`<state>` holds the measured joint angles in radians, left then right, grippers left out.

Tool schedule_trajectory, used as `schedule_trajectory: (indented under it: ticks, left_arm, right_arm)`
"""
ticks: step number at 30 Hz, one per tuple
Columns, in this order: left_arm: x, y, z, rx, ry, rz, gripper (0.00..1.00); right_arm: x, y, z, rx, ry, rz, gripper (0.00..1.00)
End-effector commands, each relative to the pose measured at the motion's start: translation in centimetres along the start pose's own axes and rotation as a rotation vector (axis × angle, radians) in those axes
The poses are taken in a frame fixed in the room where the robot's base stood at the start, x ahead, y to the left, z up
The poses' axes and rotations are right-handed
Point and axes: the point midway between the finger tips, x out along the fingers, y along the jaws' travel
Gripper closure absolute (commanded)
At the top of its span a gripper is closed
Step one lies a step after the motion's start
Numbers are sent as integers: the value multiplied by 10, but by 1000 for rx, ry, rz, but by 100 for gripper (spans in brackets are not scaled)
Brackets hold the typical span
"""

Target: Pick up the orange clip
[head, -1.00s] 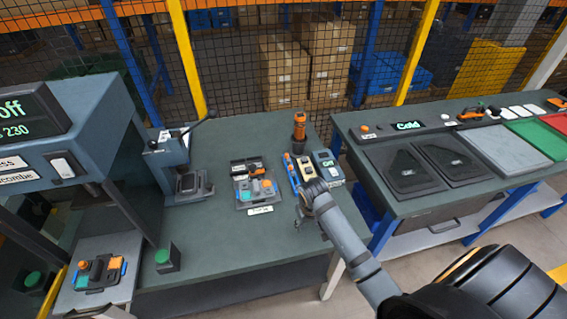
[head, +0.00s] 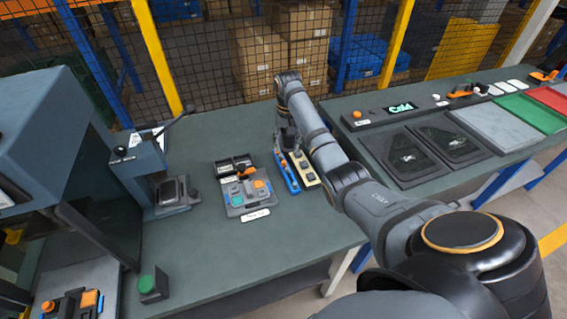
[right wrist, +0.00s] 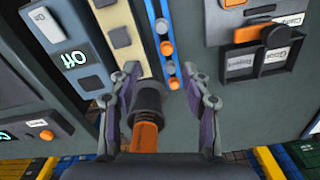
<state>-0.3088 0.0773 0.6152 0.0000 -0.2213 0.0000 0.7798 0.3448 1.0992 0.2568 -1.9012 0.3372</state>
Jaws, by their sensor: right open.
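A small orange clip (right wrist: 255,32) lies at the edge of a black two-compartment bin at the upper right of the right wrist view. In the head view an orange piece (head: 246,172) shows by the same bin (head: 225,168), beside a grey fixture tray. My right gripper (right wrist: 165,88) is open, with a finger on each side of the view; the clip is outside them, up and to the right. A black and orange driver-like tool (right wrist: 147,110) shows between the fingers; I cannot tell whether they touch it. In the head view my right gripper (head: 286,138) is partly hidden by its arm. My left gripper is out of view.
A blue strip with buttons (head: 287,172) and a cream strip (head: 304,168) lie beside the right gripper. A lever press (head: 165,185) stands left of the fixture tray (head: 245,196). A second bench with black pads (head: 405,152) is at right.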

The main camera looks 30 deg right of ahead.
Motion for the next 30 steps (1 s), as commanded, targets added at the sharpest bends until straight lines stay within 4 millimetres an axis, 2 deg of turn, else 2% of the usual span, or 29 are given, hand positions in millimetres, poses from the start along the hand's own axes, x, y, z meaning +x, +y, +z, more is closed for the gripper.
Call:
schedule_trajectory:
  ticks: [2,5,10,13,19,27,30]
  left_arm:
    - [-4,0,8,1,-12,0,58]
    - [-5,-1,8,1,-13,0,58]
    - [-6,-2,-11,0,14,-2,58]
    - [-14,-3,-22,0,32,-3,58]
    - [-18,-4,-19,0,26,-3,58]
    - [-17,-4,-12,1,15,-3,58]
    - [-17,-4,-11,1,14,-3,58]
  right_arm:
    - [12,-1,0,-1,-2,0,52]
    - [22,-1,0,-1,0,-1,52]
    - [28,-2,0,-1,0,-1,52]
    - [41,-6,0,-1,-3,-1,52]
    - [73,-8,-2,-2,0,0,52]
    - [78,-8,-2,-2,2,0,52]
    - [77,-8,-2,-2,2,0,65]
